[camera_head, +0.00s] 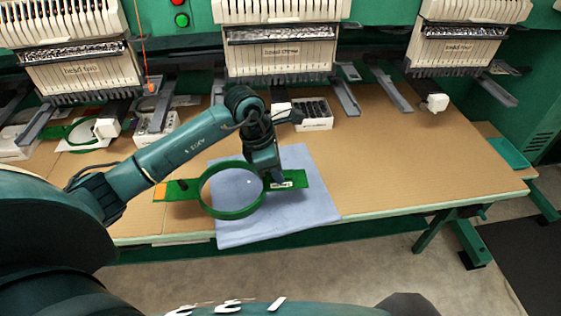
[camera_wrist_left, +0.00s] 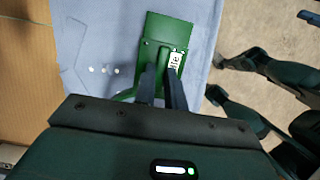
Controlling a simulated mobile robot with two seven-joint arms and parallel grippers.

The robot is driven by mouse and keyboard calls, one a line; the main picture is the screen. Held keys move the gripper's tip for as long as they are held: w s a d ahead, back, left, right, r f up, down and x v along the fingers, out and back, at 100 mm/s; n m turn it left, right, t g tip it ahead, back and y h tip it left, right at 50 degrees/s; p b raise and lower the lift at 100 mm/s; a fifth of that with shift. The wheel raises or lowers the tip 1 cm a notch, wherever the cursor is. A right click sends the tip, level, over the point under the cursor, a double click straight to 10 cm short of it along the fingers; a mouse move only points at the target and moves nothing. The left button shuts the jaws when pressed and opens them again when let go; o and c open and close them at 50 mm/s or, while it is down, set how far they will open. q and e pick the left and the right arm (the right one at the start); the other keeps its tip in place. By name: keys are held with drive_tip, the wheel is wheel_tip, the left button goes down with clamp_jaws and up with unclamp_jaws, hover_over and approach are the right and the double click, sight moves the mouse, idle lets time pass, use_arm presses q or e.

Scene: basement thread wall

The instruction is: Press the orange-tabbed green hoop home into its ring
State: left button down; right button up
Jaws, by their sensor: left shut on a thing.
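The green hoop (camera_head: 205,204) lies over a blue cloth (camera_head: 236,233) near the table's front edge. Its orange tab (camera_head: 160,191) points left and a green plate (camera_head: 297,179) with a white label extends right. My left gripper (camera_head: 272,181) comes down from above and is shut on the hoop's right side, beside that plate. In the left wrist view the fingers (camera_wrist_left: 162,88) reach to the green plate (camera_wrist_left: 170,28); their tips partly cover the hoop. A ring separate from the hoop cannot be made out, nor how deep the hoop sits. My right gripper is not seen.
Embroidery heads (camera_head: 277,52) line the back, with grey arms (camera_head: 345,97) reaching over the table (camera_head: 420,160). A white box (camera_head: 313,112) stands behind the cloth. Another green hoop (camera_head: 62,129) lies at the back left. The table is clear to the right.

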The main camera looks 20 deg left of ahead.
use_arm(q)
drive_tip(key=shift+w+f+b, duration=0.3)
drive_tip(key=shift+w+b, duration=0.1)
drive_tip(key=shift+w, duration=0.2)
drive_tip(key=w+b, duration=0.1)
drive_tip(key=w+f+b, duration=0.1)
drive_tip(key=w, duration=0.1)
drive_tip(key=w+b, duration=0.1)
drive_tip(key=w, duration=0.1)
drive_tip(key=shift+f, duration=0.3)
drive_tip(key=shift+w+f+b, duration=0.35)
drive_tip(key=shift+f+b, duration=0.15)
drive_tip(key=shift+b, duration=0.1)
drive_tip(key=shift+w+f, duration=0.2)
drive_tip(key=shift+w, duration=0.05)
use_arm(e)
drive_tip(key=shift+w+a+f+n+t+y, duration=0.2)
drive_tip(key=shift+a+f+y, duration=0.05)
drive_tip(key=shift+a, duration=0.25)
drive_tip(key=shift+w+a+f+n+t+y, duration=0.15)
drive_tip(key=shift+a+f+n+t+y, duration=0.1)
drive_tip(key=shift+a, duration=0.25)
use_arm(q)
drive_tip(key=shift+f+b, duration=0.4)
drive_tip(key=shift+b, duration=0.35)
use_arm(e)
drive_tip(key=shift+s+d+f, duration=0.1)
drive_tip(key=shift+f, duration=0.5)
